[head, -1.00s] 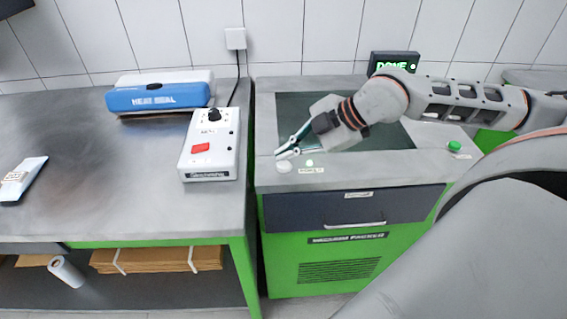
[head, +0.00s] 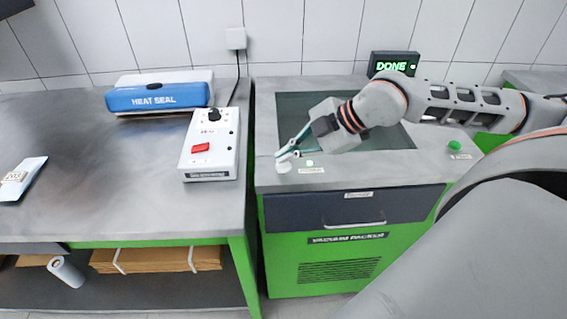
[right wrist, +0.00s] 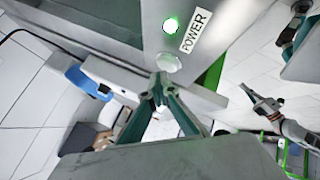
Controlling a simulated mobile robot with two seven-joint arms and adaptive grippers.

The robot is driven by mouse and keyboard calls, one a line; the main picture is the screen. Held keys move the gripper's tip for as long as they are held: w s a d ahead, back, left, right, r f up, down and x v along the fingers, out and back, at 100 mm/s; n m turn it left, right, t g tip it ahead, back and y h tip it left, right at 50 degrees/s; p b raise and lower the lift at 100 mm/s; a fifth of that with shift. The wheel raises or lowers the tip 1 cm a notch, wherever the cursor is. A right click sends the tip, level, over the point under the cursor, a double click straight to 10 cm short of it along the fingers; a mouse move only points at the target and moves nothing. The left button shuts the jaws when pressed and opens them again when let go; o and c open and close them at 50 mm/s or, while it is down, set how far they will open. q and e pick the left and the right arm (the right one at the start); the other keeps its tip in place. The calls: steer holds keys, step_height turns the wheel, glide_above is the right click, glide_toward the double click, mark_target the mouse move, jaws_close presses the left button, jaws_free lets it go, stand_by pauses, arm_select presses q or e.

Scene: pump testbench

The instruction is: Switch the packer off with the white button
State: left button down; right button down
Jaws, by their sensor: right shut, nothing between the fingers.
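The vacuum packer (head: 330,222) is a green cabinet with a grey top and a dark drawer front. The round white button (head: 283,168) sits at its top's front left corner, beside a small green lit lamp (head: 310,163) and a label. The right wrist view shows the white button (right wrist: 169,62), the glowing lamp (right wrist: 171,25) and the POWER label (right wrist: 194,32). My right gripper (head: 281,155) is shut and empty, its tips pointing down just behind the button. Contact cannot be told.
A display (head: 393,64) behind the packer reads DONE. A green button (head: 454,146) is at the top's right. On the left bench (head: 95,170) stand a blue heat sealer (head: 158,97) and a white control box (head: 211,146) with a red switch.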

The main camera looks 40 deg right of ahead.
steer(key=shift+f, duration=0.1)
arm_select(q)
steer(key=shift+s+f, duration=0.45)
steer(key=shift+s, duration=0.15)
arm_select(e)
steer(key=shift+f, duration=0.15)
arm_select(q)
steer(key=shift+w, duration=0.1)
arm_select(e)
steer(key=shift+f, duration=0.25)
arm_select(q)
steer(key=shift+w+r, duration=0.4)
steer(key=shift+w, duration=0.05)
arm_select(e)
steer(key=shift+r+p, duration=0.45)
steer(key=shift+r, duration=0.45)
arm_select(q)
steer(key=shift+s+r, duration=0.25)
steer(key=shift+r, duration=0.05)
